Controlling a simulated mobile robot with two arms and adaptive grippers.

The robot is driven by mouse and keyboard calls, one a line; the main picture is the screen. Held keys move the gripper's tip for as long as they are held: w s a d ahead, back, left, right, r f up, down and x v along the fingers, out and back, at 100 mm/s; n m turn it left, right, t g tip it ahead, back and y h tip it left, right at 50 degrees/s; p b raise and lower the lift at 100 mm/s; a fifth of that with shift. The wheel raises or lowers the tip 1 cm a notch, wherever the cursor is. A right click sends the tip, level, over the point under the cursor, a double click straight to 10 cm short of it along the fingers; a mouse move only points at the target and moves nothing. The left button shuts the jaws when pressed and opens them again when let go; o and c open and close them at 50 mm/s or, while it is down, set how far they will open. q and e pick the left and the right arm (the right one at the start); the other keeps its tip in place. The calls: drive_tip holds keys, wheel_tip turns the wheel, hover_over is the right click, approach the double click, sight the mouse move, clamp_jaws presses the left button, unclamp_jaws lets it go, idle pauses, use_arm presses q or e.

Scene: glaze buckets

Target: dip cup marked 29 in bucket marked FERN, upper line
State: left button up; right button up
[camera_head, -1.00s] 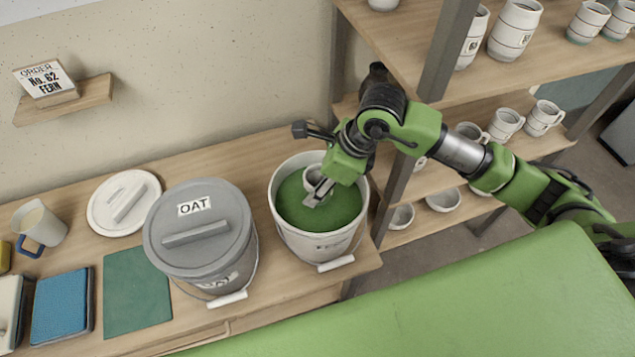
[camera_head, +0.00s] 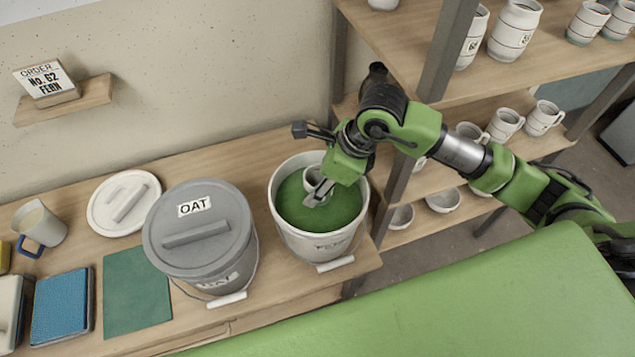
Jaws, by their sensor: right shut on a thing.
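An open white bucket (camera_head: 316,243) holds green glaze (camera_head: 310,212). Lettering on its front is too blurred to read surely. My right gripper (camera_head: 318,192) reaches down inside the bucket's rim. It is shut on a white cup (camera_head: 312,172), which sits low in the bucket at the glaze. The gripper hides part of the cup, and no number on it can be read. How deep it sits in the glaze is hard to tell. My left gripper is not in view.
A lidded grey bucket marked OAT (camera_head: 200,240) stands just left. An order card (camera_head: 47,80) reads No. 62 FERN. Shelves (camera_head: 400,30) of pottery stand right.

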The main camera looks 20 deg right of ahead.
drive_tip(key=shift+r, duration=0.1)
wheel_tip(320, 180, up, 8)
drive_tip(key=p, duration=0.4)
drive_tip(key=shift+f, duration=0.2)
idle(0.9)
